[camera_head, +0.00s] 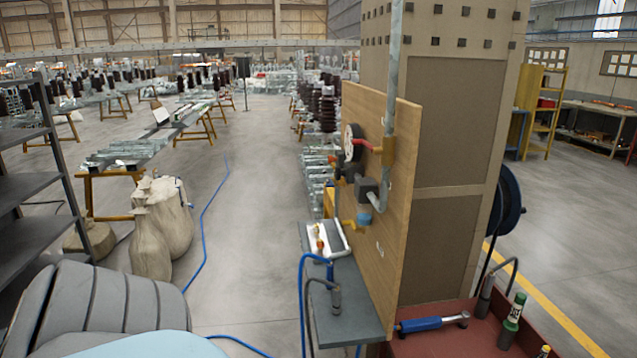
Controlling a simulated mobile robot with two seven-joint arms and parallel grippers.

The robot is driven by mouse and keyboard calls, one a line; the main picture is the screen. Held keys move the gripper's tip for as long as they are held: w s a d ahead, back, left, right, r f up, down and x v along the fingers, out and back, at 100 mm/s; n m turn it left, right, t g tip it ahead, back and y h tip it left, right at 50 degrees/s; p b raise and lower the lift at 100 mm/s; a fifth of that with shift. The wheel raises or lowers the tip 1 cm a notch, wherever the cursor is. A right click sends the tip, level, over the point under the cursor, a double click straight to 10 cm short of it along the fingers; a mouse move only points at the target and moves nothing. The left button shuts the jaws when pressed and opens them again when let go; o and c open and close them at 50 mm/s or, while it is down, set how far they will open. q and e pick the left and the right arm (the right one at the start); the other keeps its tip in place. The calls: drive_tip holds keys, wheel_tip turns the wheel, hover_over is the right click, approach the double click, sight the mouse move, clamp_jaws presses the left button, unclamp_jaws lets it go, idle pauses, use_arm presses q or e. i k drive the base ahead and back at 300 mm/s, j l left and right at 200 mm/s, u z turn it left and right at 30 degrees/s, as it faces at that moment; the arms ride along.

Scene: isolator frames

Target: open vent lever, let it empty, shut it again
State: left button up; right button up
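A wooden board (398,230) stands on the side of a beige column, seen at a steep angle. It carries a grey vertical pipe (393,75), a round dial gauge (352,142) and a small red lever (366,145) that sticks out to the left, roughly level. Below are a grey valve block (367,190) and a blue round part (364,219) on a yellow bracket. I cannot tell for sure which part is the vent lever, or whether it is open. Neither of my grippers shows.
A grey shelf (345,302) below the board bears a white tray (342,249) with small fittings. Blue hose (301,285) hangs at its left edge. A red bench (460,343) holds a blue tool (420,325) and green bottle (512,318).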

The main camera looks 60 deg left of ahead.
sight(332, 184)
drive_tip(key=j, duration=1.1)
drive_tip(key=i+j, duration=0.15)
drive_tip(key=j, duration=0.95)
